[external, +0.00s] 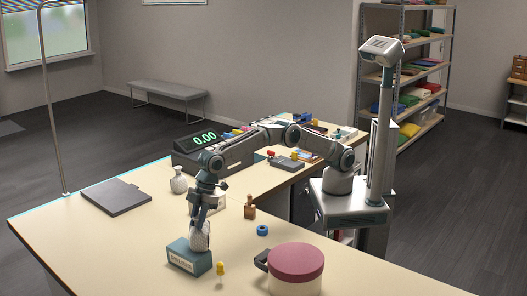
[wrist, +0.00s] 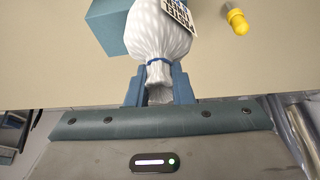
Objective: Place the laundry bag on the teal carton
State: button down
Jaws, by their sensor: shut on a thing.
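The laundry bag (external: 201,238) is white and textured, with a blue tie at its neck and a printed tag; it also shows in the wrist view (wrist: 157,38). My gripper (external: 199,214) points down and is shut on the bag's gathered neck, with a finger on each side in the wrist view (wrist: 159,83). The teal carton (external: 186,258) stands on the table with a pale label on its front. It shows partly behind the bag in the wrist view (wrist: 105,28). The bag overlaps the carton's right part in the external view; I cannot tell whether they touch.
A yellow bulb-shaped item (external: 220,269) lies just right of the carton. A white bottle (external: 179,182) and dark flat laptop-like item (external: 116,196) are behind.

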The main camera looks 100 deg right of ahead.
jog(key=shift+f, duration=0.1)
jog(key=c, duration=1.3)
grip_release()
jog(key=b+v, duration=0.2)
jog(key=v, duration=1)
jog(key=shift+d+r, duration=0.1)
jog(key=shift+r, duration=0.1)
